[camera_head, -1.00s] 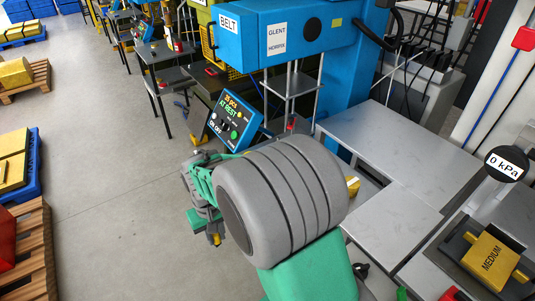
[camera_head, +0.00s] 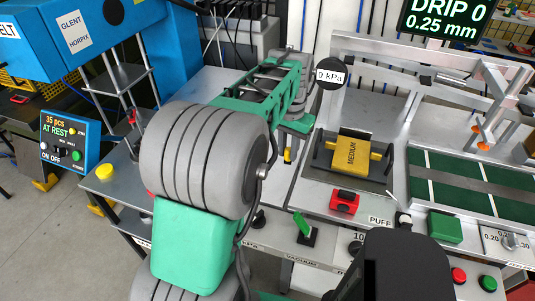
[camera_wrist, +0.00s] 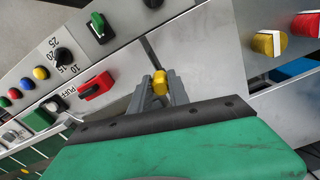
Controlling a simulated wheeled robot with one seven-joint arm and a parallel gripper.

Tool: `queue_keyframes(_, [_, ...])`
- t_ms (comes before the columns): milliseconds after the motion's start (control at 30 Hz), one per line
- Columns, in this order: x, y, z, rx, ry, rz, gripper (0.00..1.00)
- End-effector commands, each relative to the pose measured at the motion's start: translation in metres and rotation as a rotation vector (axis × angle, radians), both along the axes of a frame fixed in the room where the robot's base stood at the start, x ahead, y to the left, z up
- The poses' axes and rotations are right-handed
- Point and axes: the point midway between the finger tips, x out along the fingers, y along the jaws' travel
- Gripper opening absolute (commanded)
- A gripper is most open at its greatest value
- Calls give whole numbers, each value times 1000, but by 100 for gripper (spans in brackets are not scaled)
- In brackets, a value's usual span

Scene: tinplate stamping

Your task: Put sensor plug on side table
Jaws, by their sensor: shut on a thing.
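My gripper (camera_wrist: 158,98) shows in the wrist view with its grey fingers closed around a small yellow piece (camera_wrist: 160,82), which I take to be the sensor plug. In the head view my green and grey arm reaches away from me, and a small yellow part (camera_head: 288,156) shows below its far end. My arm hides most of the gripper there. I cannot tell for certain which surface is the side table. A grey metal tabletop (camera_head: 112,188) lies left of my arm, with a yellow button on it.
A yellow block marked MEDIUM (camera_head: 351,155) sits in a dark holder to the right. A red part (camera_head: 345,202) and a green switch (camera_head: 303,225) are in front of it. A blue press (camera_head: 105,35) stands at the left. A green belt (camera_head: 470,180) lies at the far right.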

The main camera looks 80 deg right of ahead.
Motion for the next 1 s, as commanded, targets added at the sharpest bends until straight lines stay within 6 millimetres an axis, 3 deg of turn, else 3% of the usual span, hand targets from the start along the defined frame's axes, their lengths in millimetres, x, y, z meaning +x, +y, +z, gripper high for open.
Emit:
queue_keyframes(33, [-14,0,2,-2,0,-35,0])
queue_keyframes(100, [-24,0,4,-1,-1,-62,0])
queue_keyframes(167, [-23,-1,3,0,0,-69,0])
queue_keyframes(467, [51,-26,-28,3,0,-63,0])
queue_keyframes(600, [79,-35,-58,5,0,-66,0])
queue_keyframes(867, [105,-45,-94,2,0,-68,0])
queue_keyframes(1000, [105,-45,-116,4,1,-70,0])
